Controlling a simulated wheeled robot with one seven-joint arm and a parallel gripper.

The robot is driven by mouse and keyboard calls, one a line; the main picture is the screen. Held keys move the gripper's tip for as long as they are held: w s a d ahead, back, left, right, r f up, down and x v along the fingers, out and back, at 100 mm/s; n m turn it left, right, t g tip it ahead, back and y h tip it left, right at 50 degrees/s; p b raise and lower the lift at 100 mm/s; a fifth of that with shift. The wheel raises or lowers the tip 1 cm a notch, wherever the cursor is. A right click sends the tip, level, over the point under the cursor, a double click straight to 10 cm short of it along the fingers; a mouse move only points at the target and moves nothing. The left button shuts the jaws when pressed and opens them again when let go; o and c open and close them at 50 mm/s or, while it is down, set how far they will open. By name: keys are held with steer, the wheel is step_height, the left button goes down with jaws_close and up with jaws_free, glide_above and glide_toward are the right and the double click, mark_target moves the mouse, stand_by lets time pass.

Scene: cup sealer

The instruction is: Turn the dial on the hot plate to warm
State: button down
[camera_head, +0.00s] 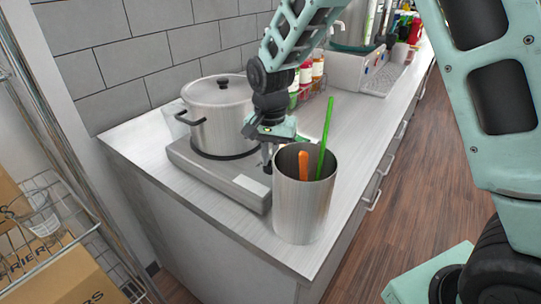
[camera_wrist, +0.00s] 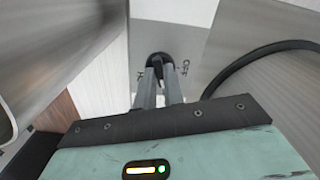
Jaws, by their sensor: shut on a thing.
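The hot plate (camera_head: 218,188) is a low grey box on the counter with a lidded steel pot (camera_head: 217,112) on it. In the wrist view, its panel (camera_wrist: 168,35) fills the upper middle, with a black round dial (camera_wrist: 158,60) and small marks beside it. My gripper (camera_wrist: 160,78) is shut on the dial, with its two fingers at the dial's grip. In the head view, my gripper (camera_head: 267,160) is at the right end of the hot plate, and the dial is hidden there. I cannot read the dial's setting.
A tall steel canister (camera_head: 300,215) with orange and green utensils stands close in front of my gripper; its wall also shows at the wrist view's left (camera_wrist: 45,45). Sauce bottles (camera_head: 305,75) stand behind. The counter's front edge is right of the canister.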

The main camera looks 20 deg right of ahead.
steer(key=shift+w, duration=0.15)
steer(key=c, duration=1.5)
jaws_free()
step_height(320, 180, up, 18)
steer(key=b, duration=0.2)
steer(key=shift+f, duration=0.25)
steer(key=shift+d, duration=0.15)
